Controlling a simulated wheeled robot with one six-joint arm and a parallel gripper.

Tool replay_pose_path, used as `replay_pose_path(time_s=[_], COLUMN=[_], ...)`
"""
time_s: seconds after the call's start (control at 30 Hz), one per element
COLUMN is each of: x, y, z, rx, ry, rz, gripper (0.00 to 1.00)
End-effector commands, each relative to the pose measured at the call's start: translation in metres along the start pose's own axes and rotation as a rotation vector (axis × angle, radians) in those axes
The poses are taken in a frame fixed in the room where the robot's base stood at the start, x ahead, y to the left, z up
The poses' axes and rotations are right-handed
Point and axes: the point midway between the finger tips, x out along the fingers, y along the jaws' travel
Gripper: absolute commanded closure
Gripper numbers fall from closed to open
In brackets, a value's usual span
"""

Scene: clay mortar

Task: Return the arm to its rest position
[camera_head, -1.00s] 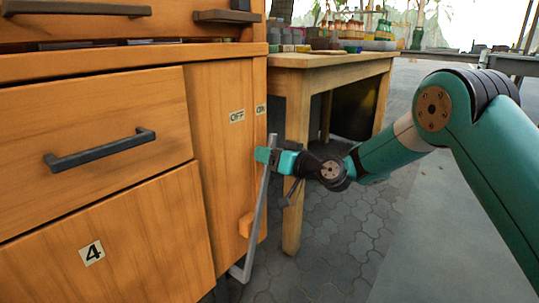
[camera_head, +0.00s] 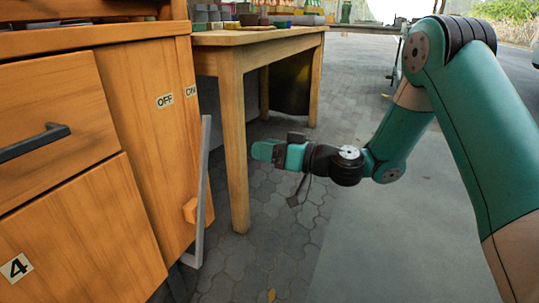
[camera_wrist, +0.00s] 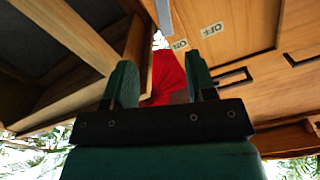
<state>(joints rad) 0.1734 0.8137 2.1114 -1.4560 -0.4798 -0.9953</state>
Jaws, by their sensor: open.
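My gripper (camera_head: 264,151) is in the middle of the head view, held out to the left in front of the wooden table's leg. It is empty and apart from the grey metal lever (camera_head: 202,190) on the cabinet's side. In the wrist view my gripper (camera_wrist: 160,80) shows two teal fingers spread apart with nothing between them. A red surface, which I cannot identify, shows beyond the fingers. My arm reaches in from the right of the head view, bent at the elbow.
The wooden cabinet (camera_head: 135,120) with OFF and ON labels and a drawer marked 4 stands at left. A wooden table (camera_head: 236,130) with several small items stands behind my gripper. Paved floor (camera_head: 330,245) lies open below and right of my arm.

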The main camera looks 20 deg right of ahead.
Motion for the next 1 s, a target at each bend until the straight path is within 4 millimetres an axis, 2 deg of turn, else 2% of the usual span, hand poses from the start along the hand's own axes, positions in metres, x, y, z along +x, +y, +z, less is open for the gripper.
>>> replay_pose_path(time_s=[0.13,0.43,0.53,0.57,0.67,0.7,0.77,0.8,0.9,1.0], x=[-0.006,-0.006,-0.003,-0.002,0.000,-0.002,-0.010,-0.018,-0.048,-0.083], y=[0.000,-0.001,-0.017,-0.027,-0.075,-0.100,-0.137,-0.160,-0.206,-0.237], z=[0.001,-0.001,-0.009,-0.012,-0.028,-0.035,-0.041,-0.044,-0.051,-0.056], rx=[-0.001,0.000,-0.006,-0.008,-0.015,-0.017,-0.016,-0.013,0.000,0.021], ry=[0.000,-0.002,-0.033,-0.057,-0.187,-0.263,-0.396,-0.490,-0.715,-0.899], rz=[0.000,-0.002,-0.032,-0.051,-0.135,-0.171,-0.210,-0.223,-0.209,-0.143], gripper=[0.49,0.49,0.49,0.49,0.49,0.49,0.49,0.49,0.49,0.49])
